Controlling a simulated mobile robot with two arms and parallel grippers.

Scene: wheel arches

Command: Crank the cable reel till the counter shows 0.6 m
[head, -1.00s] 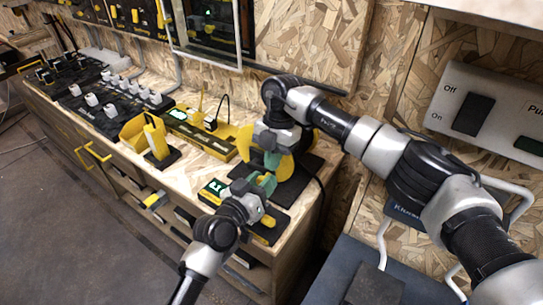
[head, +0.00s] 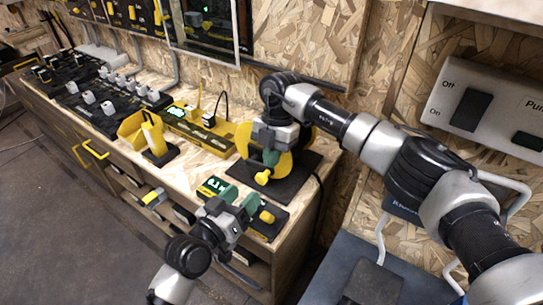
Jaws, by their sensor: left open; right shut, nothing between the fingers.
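The yellow cable reel (head: 284,166) stands on a dark base plate (head: 299,180) at the near right end of the bench. A small yellow knob (head: 263,178) shows on its front. The counter (head: 214,186) has a lit green display in front of the reel; its digits are too small to read surely. My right gripper (head: 271,157) is shut and empty in front of the reel, hiding its middle; contact cannot be told. My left gripper (head: 243,199) is open with green fingers, beside the counter, apart from the reel. Another yellow knob (head: 267,216) lies just right of it.
A yellow bin (head: 132,127) and a yellow upright holder (head: 153,136) stand left of the reel. Switch panels fill the far left. A wall box with switches (head: 488,108) is at right. The floor is clear.

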